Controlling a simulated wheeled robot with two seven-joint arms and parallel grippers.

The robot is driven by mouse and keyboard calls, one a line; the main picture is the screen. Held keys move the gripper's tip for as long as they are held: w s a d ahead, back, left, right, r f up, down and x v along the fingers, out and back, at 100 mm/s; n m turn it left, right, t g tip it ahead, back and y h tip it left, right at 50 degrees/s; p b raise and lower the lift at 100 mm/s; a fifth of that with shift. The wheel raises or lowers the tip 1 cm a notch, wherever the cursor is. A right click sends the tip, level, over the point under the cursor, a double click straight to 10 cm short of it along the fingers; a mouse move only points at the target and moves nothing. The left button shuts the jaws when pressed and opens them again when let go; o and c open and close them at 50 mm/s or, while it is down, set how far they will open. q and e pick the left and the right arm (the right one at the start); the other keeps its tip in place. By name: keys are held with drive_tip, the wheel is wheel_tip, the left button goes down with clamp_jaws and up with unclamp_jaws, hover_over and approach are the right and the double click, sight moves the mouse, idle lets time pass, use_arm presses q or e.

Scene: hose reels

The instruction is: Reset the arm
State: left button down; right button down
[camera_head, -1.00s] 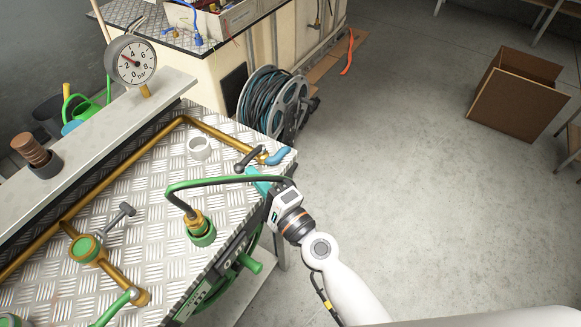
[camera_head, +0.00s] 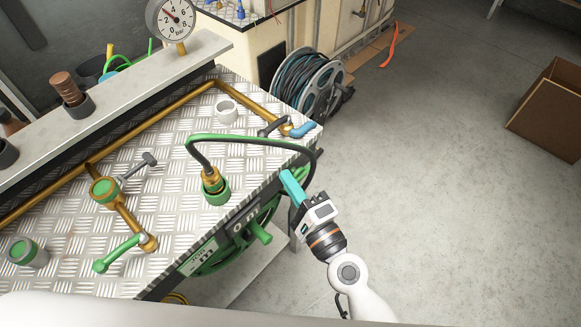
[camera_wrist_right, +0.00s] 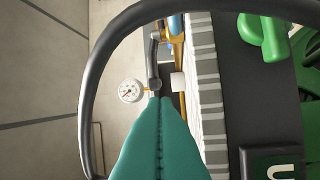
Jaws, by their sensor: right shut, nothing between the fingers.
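My right gripper (camera_head: 292,186) is at the front edge of the metal-topped bench, with its teal fingers together and nothing between them. Its fingers (camera_wrist_right: 160,140) also show closed in the right wrist view. A hose (camera_head: 255,141) arches from a brass and green fitting (camera_head: 214,186) on the bench to beside my right gripper. The hose also loops around the fingers in the right wrist view (camera_wrist_right: 92,75), apart from them as far as I can see. My left gripper is not in view.
Brass pipes and valve handles (camera_head: 120,254) stand on the bench top (camera_head: 185,135). A grey hose reel (camera_head: 312,85) and a cardboard box (camera_head: 550,115) stand beyond.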

drive_tip(key=s+d+b, duration=0.1)
drive_tip(key=s, duration=0.3)
drive_tip(key=s+d+f+n+g+h, duration=0.1)
drive_tip(key=d+f+n+g+h, duration=0.15)
drive_tip(key=f, duration=0.95)
drive_tip(key=s+d+f+n+g+h, duration=0.2)
drive_tip(key=d+f+n, duration=0.15)
drive_tip(key=f, duration=0.85)
drive_tip(key=s+d+f+n+g+h, duration=0.1)
drive_tip(key=d+f+n+g+h, duration=0.15)
drive_tip(key=f, duration=0.95)
drive_tip(key=s+d+f+n+g+h, duration=0.2)
drive_tip(key=s+d+f, duration=0.6)
drive_tip(key=s, duration=0.4)
drive_tip(key=s+d+f+n+g+h, duration=0.2)
drive_tip(key=s+d+f+n+g, duration=0.2)
drive_tip(key=s+d+f, duration=0.5)
drive_tip(key=s+f+g, duration=0.1)
drive_tip(key=s+f, duration=0.1)
drive_tip(key=s, duration=0.2)
drive_tip(key=shift+d+f+g+h, duration=0.2)
drive_tip(key=shift+f+g+h, duration=0.1)
drive_tip(key=shift+g, duration=0.1)
